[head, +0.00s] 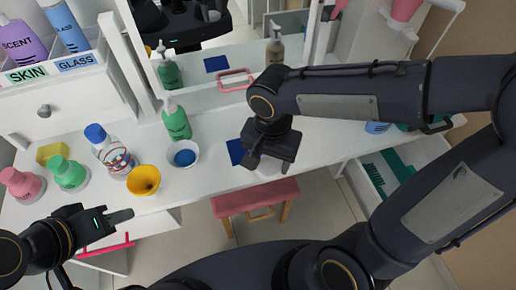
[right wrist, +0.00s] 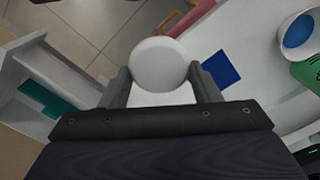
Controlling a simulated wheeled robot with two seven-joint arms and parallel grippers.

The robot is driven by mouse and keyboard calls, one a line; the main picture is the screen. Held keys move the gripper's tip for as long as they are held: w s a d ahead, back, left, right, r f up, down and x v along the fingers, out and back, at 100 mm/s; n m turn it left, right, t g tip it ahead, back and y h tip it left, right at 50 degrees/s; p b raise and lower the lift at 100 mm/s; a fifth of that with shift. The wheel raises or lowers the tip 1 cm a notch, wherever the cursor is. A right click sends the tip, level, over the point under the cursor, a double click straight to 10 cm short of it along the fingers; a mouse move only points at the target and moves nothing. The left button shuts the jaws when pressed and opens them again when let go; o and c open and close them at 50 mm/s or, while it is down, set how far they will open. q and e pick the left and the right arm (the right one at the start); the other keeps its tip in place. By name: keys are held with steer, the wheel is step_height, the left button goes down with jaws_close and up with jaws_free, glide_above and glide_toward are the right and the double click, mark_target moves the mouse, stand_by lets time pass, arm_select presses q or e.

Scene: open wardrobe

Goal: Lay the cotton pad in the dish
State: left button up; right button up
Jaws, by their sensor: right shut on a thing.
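The round white cotton pad (right wrist: 159,64) is held between the fingers of my right gripper (right wrist: 160,84) in the right wrist view. In the head view my right gripper (head: 262,160) is over the front part of the white table, and the pad is mostly hidden beneath it. A small white dish with a blue inside (head: 185,155) stands on the table to the left of that gripper, apart from it. The dish also shows at the upper right of the right wrist view (right wrist: 299,32). My left gripper (head: 122,216) is at the lower left, in front of the table; its finger gap does not show clearly.
A yellow bowl (head: 144,180) and a green pump bottle (head: 175,120) stand near the dish. A clear bottle with blue cap (head: 110,152) and pink and green flasks are further left. A blue square (head: 236,151) lies beside my right gripper. A pink stool (head: 255,198) is below the table.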

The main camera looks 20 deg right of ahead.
steer(key=w+f, duration=0.4)
steer(key=w, duration=0.1)
steer(key=w+f, duration=0.3)
steer(key=shift+w, duration=0.2)
steer(key=shift+w+f, duration=0.3)
steer(key=shift+f, duration=1.6)
steer(key=shift+f+b, duration=0.2)
steer(key=shift+b, duration=0.25)
steer(key=o, duration=0.9)
steer(key=shift+r, duration=0.1)
